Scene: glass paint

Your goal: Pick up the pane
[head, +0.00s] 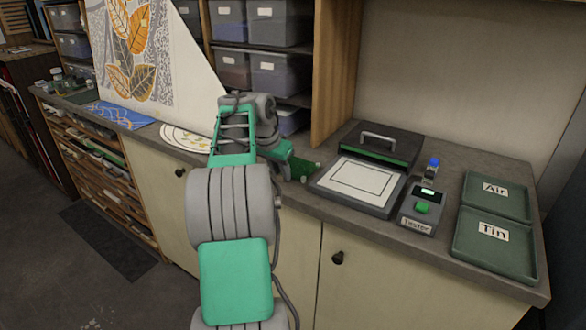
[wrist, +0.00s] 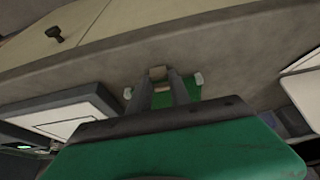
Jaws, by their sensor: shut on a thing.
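The pane (head: 303,168) is a small green plate with pale bits at its corners, near the counter's front edge, left of the tester. It also shows in the wrist view (wrist: 188,90), partly hidden behind my fingers. My gripper (head: 290,166) reaches it from the left in the head view. In the wrist view my gripper's two fingers (wrist: 160,74) are close together, shut on the pane near its middle. I cannot tell whether the pane touches the counter or hangs just above it.
The tester (head: 405,222) has a framed white plate (head: 355,184), a green button and a raised lid with a handle (head: 378,137). A blue-capped bottle (head: 432,170) stands behind it. Green trays marked Air (head: 495,187) and Tin (head: 490,233) lie right. Patterned sheets lie left.

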